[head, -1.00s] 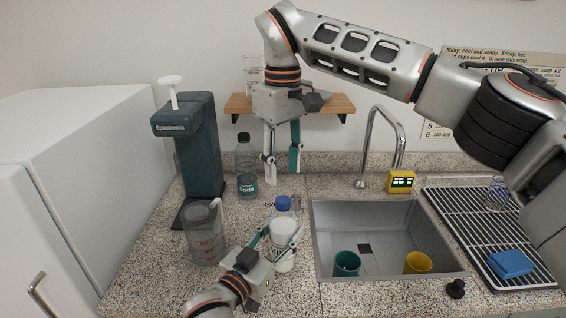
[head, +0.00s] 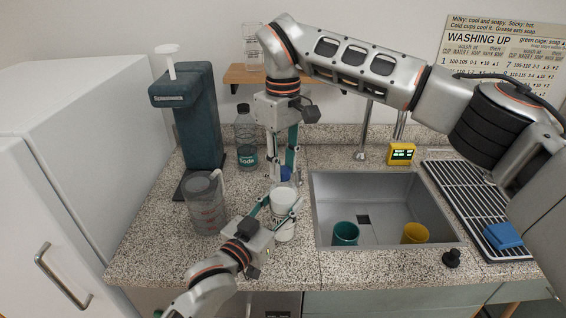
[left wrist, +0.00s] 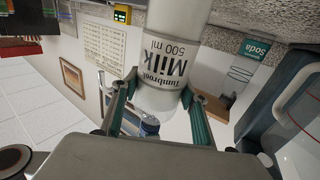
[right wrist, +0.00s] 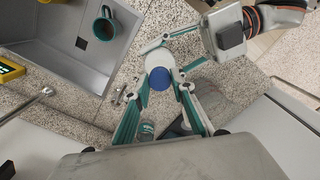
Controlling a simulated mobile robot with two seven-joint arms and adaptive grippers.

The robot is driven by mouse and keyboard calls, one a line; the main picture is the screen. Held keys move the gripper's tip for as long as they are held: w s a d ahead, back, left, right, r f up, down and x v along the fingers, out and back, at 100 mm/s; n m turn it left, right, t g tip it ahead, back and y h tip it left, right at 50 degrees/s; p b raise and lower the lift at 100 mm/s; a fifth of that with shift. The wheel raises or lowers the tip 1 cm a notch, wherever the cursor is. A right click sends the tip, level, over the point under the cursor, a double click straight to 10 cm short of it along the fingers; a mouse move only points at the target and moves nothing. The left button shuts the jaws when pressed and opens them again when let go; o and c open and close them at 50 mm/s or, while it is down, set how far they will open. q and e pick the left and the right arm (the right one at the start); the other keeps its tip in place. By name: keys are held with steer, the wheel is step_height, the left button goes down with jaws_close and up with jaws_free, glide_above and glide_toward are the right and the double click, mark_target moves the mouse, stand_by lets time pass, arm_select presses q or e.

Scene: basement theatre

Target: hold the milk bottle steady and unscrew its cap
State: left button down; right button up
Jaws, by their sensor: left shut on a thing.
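The white milk bottle (head: 283,226) stands upright on the speckled counter, left of the sink. Its label faces the camera in the left wrist view (left wrist: 185,55). My left gripper (head: 279,208) is shut on the bottle's body from the front. The blue cap (head: 285,174) sits on top of the bottle and is partly hidden by my right gripper in the head view. My right gripper (head: 283,174) points down from above. In the right wrist view its open fingers stand on both sides of the cap (right wrist: 159,78); I cannot tell whether they touch it.
A clear jug (head: 207,205), a dark green soda machine (head: 187,120) and a soda bottle (head: 246,140) stand to the left. The sink (head: 385,190) holds a teal cup (head: 345,234) and a yellow cup (head: 415,234). A yellow timer (head: 401,154) stands behind it.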

jaws_close()
